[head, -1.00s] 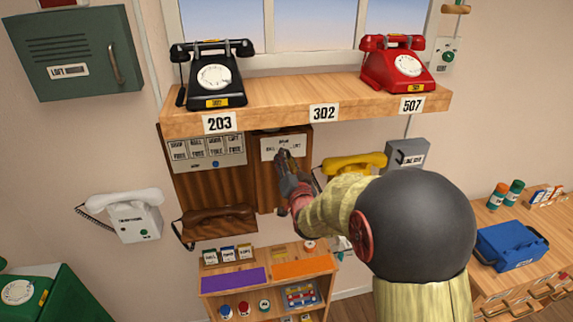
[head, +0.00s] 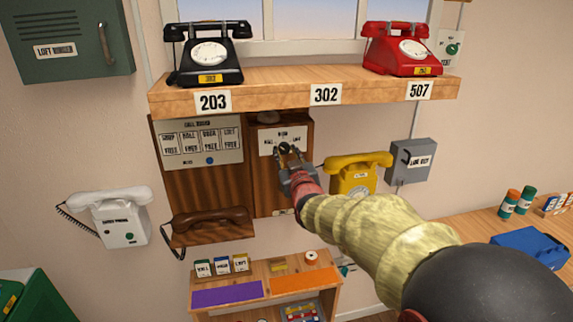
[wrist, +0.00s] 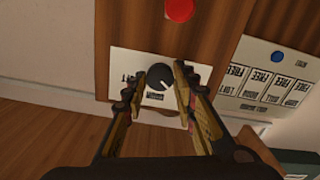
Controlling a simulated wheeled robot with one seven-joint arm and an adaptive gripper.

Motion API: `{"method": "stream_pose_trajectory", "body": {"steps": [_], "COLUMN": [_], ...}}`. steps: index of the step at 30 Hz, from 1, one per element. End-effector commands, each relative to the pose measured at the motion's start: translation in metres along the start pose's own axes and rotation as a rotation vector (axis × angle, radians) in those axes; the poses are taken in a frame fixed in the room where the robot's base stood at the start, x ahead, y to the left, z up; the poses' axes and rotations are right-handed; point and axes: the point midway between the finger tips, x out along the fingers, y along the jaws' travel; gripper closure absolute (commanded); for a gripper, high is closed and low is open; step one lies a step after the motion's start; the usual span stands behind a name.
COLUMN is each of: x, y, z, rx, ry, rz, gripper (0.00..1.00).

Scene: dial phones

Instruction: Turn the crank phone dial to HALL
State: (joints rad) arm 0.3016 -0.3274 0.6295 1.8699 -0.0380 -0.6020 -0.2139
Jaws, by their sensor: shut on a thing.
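The crank phone (head: 265,185) is a wooden box on the wall under the shelf, with a white dial plate (head: 272,139). Its dark round dial knob (wrist: 158,77) has a pale pointer line, aimed lower right in the wrist view, which is roughly upside down. My gripper (head: 285,150) is at the plate; in the wrist view its fingers (wrist: 156,82) stand either side of the knob, shut on it. One plate label shows left of the knob and one below it. The right side of the plate is partly covered by a finger, so any label there is hidden.
A call board (head: 201,143) and a brown handset (head: 210,222) are left of the box. A yellow phone (head: 352,176) hangs close to the right of my gripper. The wooden shelf (head: 270,92) overhangs above, with black (head: 207,55) and red (head: 405,48) phones.

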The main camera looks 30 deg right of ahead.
Motion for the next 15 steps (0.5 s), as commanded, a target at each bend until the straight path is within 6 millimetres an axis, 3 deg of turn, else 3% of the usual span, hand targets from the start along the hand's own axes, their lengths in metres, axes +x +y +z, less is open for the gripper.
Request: {"method": "stream_pose_trajectory", "body": {"steps": [15], "x": [0.0002], "y": [0.0001], "z": [0.0006], "rx": [-0.144], "ry": [-0.001], "rz": [-0.001], "gripper": [0.98]}}
